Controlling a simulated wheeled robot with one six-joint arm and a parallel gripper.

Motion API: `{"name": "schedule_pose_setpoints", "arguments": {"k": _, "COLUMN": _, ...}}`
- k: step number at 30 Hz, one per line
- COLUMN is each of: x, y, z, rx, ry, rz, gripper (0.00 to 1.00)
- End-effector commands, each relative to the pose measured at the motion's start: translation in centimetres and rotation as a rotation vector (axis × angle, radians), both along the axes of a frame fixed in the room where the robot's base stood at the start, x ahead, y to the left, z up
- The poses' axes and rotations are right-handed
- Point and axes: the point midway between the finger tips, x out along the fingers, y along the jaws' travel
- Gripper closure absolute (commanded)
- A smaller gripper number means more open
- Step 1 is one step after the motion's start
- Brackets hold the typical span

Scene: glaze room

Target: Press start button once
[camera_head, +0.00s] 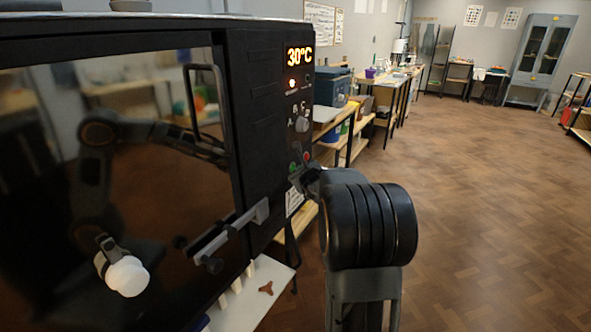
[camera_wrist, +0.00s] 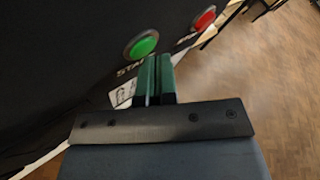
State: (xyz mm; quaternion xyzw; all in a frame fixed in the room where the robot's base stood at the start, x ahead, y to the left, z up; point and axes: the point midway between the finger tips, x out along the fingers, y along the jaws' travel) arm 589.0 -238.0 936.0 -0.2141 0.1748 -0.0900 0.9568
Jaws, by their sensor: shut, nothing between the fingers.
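The green start button (camera_wrist: 141,44) is round, on the black front panel, with lettering below it partly hidden by my gripper. It also shows small in the head view (camera_head: 294,168). My gripper (camera_wrist: 158,60) is shut and empty. Its fingertips are just below and to the right of the green button in the wrist view. They appear apart from the button, but I cannot tell the depth gap. In the head view my arm hides most of the gripper.
A red button (camera_wrist: 204,18) sits right of the green one. The black kiln (camera_head: 262,110) has a lit 30°C display (camera_head: 300,56), knobs and a glossy door reflecting my arm. A grey latch handle (camera_head: 228,232) juts out. Shelves and tables line the wall; the wooden floor at right is clear.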

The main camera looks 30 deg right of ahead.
Motion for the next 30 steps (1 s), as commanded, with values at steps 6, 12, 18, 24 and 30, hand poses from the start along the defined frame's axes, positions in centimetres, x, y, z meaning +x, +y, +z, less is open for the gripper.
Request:
{"name": "schedule_pose_setpoints", "arguments": {"k": 6, "x": 0.1, "y": 0.0, "z": 0.0, "rx": -0.001, "ry": -0.001, "rz": 0.001, "gripper": 1.0}}
{"name": "schedule_pose_setpoints", "arguments": {"k": 12, "x": -0.1, "y": 0.0, "z": 0.1, "rx": 0.0, "ry": -0.001, "rz": 0.0, "gripper": 1.0}}
{"name": "schedule_pose_setpoints", "arguments": {"k": 18, "x": -0.8, "y": -0.4, "z": 0.1, "rx": -0.001, "ry": -0.002, "rz": 0.0, "gripper": 1.0}}
{"name": "schedule_pose_setpoints", "arguments": {"k": 24, "x": -1.4, "y": -0.8, "z": 0.0, "rx": -0.001, "ry": -0.001, "rz": 0.001, "gripper": 1.0}}
{"name": "schedule_pose_setpoints", "arguments": {"k": 30, "x": -1.5, "y": -0.8, "z": 0.0, "rx": 0.0, "ry": -0.001, "rz": 0.0, "gripper": 1.0}}
